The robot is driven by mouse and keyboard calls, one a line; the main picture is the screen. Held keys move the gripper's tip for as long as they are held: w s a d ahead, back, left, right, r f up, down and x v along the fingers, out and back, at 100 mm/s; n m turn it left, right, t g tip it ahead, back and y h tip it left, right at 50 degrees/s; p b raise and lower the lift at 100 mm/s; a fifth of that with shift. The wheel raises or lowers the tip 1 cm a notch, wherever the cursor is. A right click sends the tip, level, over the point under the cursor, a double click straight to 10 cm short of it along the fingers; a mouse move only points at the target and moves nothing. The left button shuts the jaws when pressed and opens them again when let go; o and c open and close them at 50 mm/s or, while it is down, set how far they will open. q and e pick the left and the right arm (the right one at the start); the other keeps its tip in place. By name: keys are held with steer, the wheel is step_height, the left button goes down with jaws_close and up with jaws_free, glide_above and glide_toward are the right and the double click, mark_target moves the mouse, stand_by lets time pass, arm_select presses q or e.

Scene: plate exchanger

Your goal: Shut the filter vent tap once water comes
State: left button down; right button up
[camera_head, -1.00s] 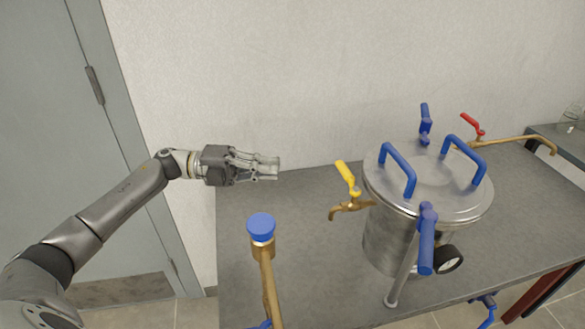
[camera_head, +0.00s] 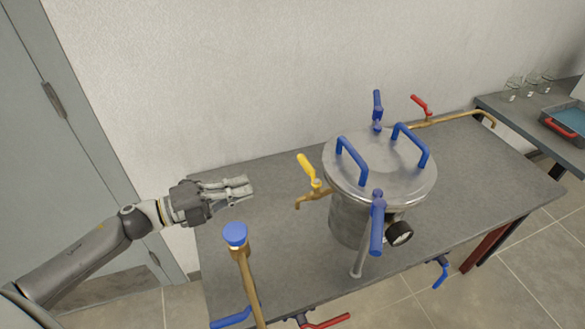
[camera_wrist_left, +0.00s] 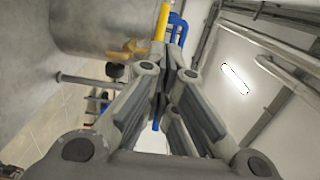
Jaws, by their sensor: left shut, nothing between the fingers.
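The filter is a steel vessel (camera_head: 350,215) with a lid and blue handles, standing on the grey table. Its vent tap (camera_head: 309,170) has a yellow lever over a brass spout on the vessel's left side; the lever slants up and to the left. No water shows at the spout. My left gripper (camera_head: 250,187) is shut and empty, to the left of the tap and apart from it. In the left wrist view the yellow lever (camera_wrist_left: 161,20) and brass spout (camera_wrist_left: 127,50) show beyond the fingers (camera_wrist_left: 165,85). My right gripper is out of view.
A brass pipe with a blue cap (camera_head: 235,234) rises in front of my left gripper. A red-levered tap (camera_head: 421,103) is behind the vessel. A gauge (camera_head: 399,233) sits on its front. A side table with glasses (camera_head: 530,85) and a tray (camera_head: 565,123) is at right.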

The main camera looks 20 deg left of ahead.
mark_target(303, 166)
arm_select(q)
steer(key=p+x, duration=0.1)
steer(key=x, duration=0.4)
steer(key=p+x, duration=0.2)
steer(key=x, duration=0.4)
steer(key=shift+r, duration=0.2)
steer(key=shift+p+x, duration=0.35)
steer(key=shift+x, duration=0.5)
steer(key=shift+f, duration=0.15)
steer(key=shift+w+d, duration=0.2)
steer(key=shift+w, duration=0.15)
steer(key=shift+a, duration=0.1)
steer(key=shift+r, duration=0.2)
